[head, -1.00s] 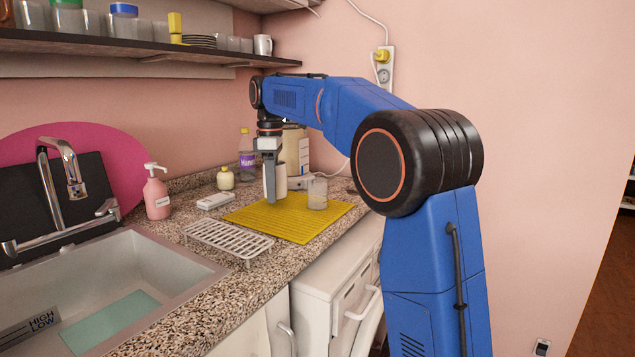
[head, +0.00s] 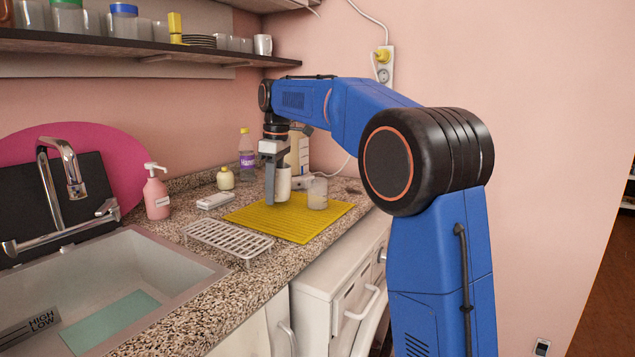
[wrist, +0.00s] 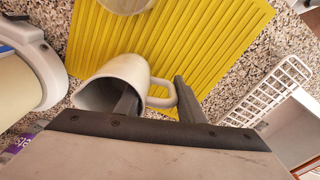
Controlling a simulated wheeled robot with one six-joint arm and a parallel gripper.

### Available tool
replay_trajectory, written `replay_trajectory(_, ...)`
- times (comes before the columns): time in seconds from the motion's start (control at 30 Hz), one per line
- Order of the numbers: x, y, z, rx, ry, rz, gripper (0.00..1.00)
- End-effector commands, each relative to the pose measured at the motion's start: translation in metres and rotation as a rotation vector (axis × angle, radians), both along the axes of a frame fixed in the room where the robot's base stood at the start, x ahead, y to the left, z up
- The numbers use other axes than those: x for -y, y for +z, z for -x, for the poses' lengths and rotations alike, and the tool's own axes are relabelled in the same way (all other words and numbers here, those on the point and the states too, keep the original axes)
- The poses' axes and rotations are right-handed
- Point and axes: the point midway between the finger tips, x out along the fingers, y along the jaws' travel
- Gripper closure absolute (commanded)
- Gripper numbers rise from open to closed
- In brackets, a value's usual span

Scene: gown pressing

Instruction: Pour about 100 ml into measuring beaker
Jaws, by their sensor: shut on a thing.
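My gripper (head: 276,193) is shut on a white mug (head: 283,184) above the yellow ribbed mat (head: 262,220). The mug looks roughly upright in the head view. In the wrist view my gripper (wrist: 156,103) has one finger at the opening of the mug (wrist: 113,82) and the other beside its handle. What is inside the mug cannot be made out. The clear measuring beaker (head: 318,193) stands on the mat just right of the mug. Only part of the beaker (wrist: 126,4) shows at the top edge of the wrist view. Its fill level cannot be read.
A white drying rack (head: 228,240) lies left of the mat, by the sink (head: 150,262). A bottle with a purple label (head: 246,160), a yellow-capped jar (head: 225,179) and a large cream container (head: 299,150) stand behind. A pink soap dispenser (head: 157,195) stands left.

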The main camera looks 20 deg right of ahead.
Motion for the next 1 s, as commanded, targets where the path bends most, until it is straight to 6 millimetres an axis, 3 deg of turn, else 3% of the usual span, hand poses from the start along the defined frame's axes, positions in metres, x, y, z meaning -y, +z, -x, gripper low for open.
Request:
replay_trajectory(0.67, 0.021, 0.007, 0.014, 0.238, -0.005, -0.351, 1.0)
replay_trajectory(0.9, 0.03, 0.033, 0.019, 0.324, -0.004, -0.478, 1.0)
replay_trajectory(1.0, 0.029, 0.035, 0.02, 0.351, -0.002, -0.523, 1.0)
